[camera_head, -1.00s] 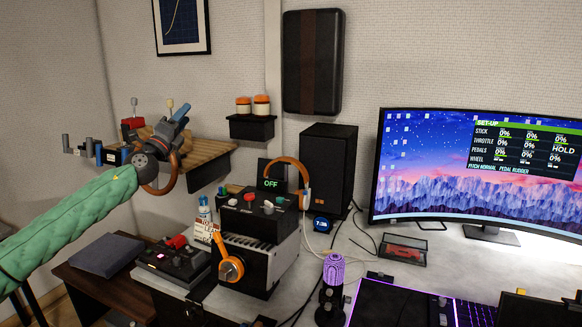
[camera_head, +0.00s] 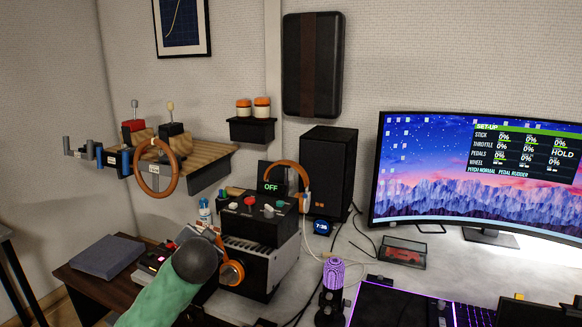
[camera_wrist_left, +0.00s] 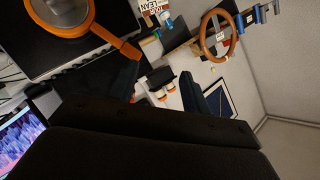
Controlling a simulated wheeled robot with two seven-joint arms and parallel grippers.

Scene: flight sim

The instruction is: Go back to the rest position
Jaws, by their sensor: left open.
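My left arm, in a green sleeve, comes in from the bottom of the head view, and its dark round wrist (camera_head: 195,260) is low in front of the desk gear. It hides most of my left gripper there. In the left wrist view the two dark fingers of my left gripper (camera_wrist_left: 160,82) are spread apart with nothing between them. An orange-brown steering wheel (camera_head: 176,168) hangs at the front of the wall shelf, clear of my arm; it also shows in the left wrist view (camera_wrist_left: 204,41). My right gripper is out of view.
A purple microphone (camera_head: 333,275), a speaker (camera_head: 328,170) and a wide monitor (camera_head: 430,205) are to the right. The air before the wall shelf (camera_head: 210,150) is clear.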

